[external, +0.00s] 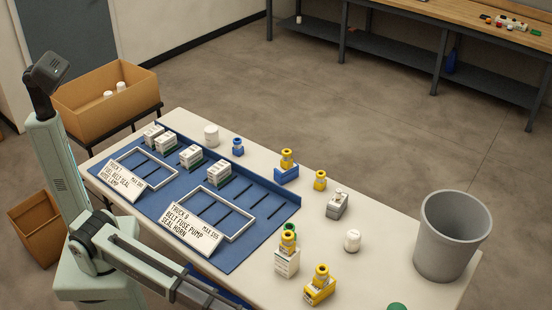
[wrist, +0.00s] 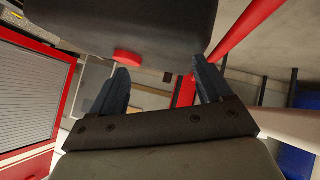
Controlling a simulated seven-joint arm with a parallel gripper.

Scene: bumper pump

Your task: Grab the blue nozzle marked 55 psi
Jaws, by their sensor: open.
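I cannot read a 55 psi mark on anything in view. A small blue item (external: 238,147) stands on the white table near its far edge, beside a white cylinder; it is too small to tell if it is a nozzle. In the external view my arm runs out of the bottom edge, so the gripper is hidden there. No nozzle shows in the wrist view.
The white table (external: 375,285) bears a blue mat with two white frames and labels, several boxes and yellow items. A grey bin (external: 450,235) stands at the right end. In the wrist view a dark body with a red button (wrist: 128,57) and a red cabinet (wrist: 60,100) are near.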

